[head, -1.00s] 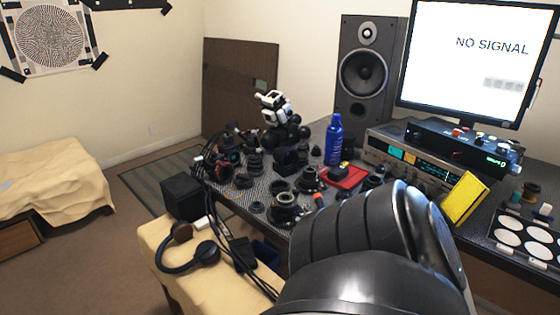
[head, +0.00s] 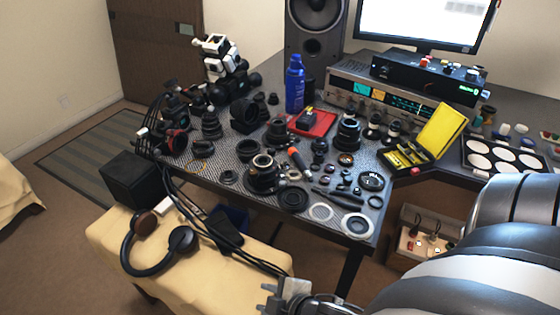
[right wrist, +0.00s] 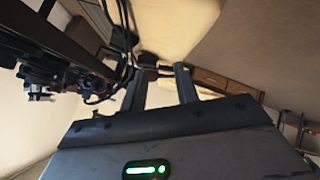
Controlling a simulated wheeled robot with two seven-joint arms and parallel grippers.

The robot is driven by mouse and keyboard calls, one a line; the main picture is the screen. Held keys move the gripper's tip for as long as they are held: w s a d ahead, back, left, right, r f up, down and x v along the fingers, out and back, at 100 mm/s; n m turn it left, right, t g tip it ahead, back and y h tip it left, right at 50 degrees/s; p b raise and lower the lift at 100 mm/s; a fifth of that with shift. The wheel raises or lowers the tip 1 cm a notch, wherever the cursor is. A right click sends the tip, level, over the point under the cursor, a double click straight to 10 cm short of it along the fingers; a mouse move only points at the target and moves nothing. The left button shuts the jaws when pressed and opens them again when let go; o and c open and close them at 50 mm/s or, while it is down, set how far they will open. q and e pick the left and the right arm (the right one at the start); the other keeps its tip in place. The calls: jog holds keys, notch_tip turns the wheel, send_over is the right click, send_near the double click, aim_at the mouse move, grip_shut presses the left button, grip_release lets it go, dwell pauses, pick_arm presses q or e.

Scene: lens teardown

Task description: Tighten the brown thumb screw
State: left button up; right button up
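I cannot pick out the brown thumb screw for certain among the many small parts in the head view. My right gripper (head: 268,298) is at the bottom of the head view, in front of the desk and low by the cream bench. In the right wrist view the two fingers of this gripper (right wrist: 160,78) stand apart with nothing between them. My left gripper is in neither view.
The desk (head: 345,255) is crowded with lens parts, a blue bottle (head: 294,84), a red tray (head: 322,124) and a yellow case (head: 441,128). Headphones (head: 140,262) and cables lie on the cream bench (head: 105,238). Open floor lies left.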

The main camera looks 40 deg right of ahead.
jog(key=w+d+f+n+t+h+b, duration=0.1)
jog(key=w+d+n+t+h+b, duration=0.15)
jog(key=d+n, duration=0.75)
jog(key=n+t+h+b, duration=0.1)
jog(key=n+t+b, duration=0.4)
jog(key=n, duration=1)
send_near(255, 174)
jog(key=shift+t, duration=0.35)
jog(key=w, duration=0.5)
jog(key=w+d, duration=0.1)
jog(key=w, duration=0.2)
jog(key=shift+w+f+p, duration=0.2)
jog(key=shift+f+p, duration=0.15)
jog(key=shift+f, duration=0.05)
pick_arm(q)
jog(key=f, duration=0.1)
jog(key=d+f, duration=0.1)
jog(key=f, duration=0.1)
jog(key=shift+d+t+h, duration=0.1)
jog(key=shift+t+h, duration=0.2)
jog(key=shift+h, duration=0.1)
pick_arm(e)
grip_shut()
